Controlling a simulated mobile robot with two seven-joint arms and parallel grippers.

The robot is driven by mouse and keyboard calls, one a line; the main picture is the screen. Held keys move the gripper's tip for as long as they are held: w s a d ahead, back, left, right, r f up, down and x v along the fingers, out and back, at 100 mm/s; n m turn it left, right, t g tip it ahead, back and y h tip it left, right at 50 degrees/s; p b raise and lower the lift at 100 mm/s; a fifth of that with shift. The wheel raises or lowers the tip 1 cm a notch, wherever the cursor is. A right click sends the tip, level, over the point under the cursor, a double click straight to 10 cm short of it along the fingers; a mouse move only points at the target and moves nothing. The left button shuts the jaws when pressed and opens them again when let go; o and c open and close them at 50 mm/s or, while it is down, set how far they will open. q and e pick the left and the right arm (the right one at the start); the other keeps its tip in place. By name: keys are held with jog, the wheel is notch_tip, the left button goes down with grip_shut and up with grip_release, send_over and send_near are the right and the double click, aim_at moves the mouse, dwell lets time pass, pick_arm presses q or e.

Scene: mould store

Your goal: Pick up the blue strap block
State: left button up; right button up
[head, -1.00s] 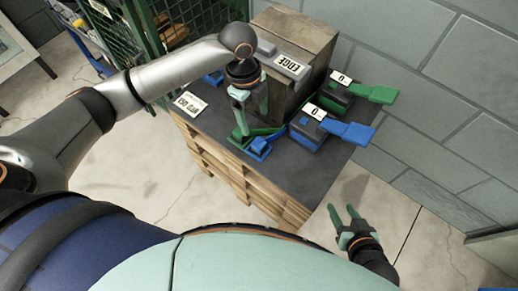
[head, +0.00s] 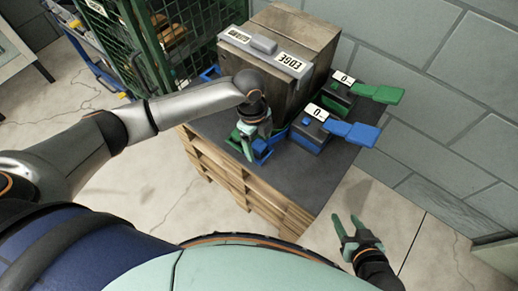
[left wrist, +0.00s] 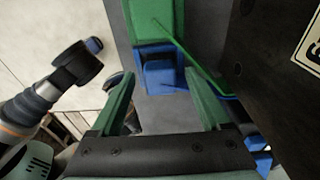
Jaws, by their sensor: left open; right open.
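The blue strap block (head: 262,150) lies on the dark top of the pallet stack, near its front left edge, partly hidden by my left gripper in the head view. In the left wrist view the blue block (left wrist: 162,74) shows between and beyond my open fingers, beside a green block (left wrist: 157,22). A thin green strap and a blue one run off to the right. My left gripper (head: 248,150) is open, pointing down just over the block, with nothing held. My right gripper (head: 346,226) is open and empty, off the pallet's right front side.
A wooden crate (head: 293,40) with an EDGE-labelled grey bar (head: 265,52) stands close behind my left gripper. A green mesh cage (head: 185,40) is behind left.

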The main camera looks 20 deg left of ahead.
pick_arm(q)
jog(key=shift+f, duration=0.2)
grip_shut()
dwell(0.5)
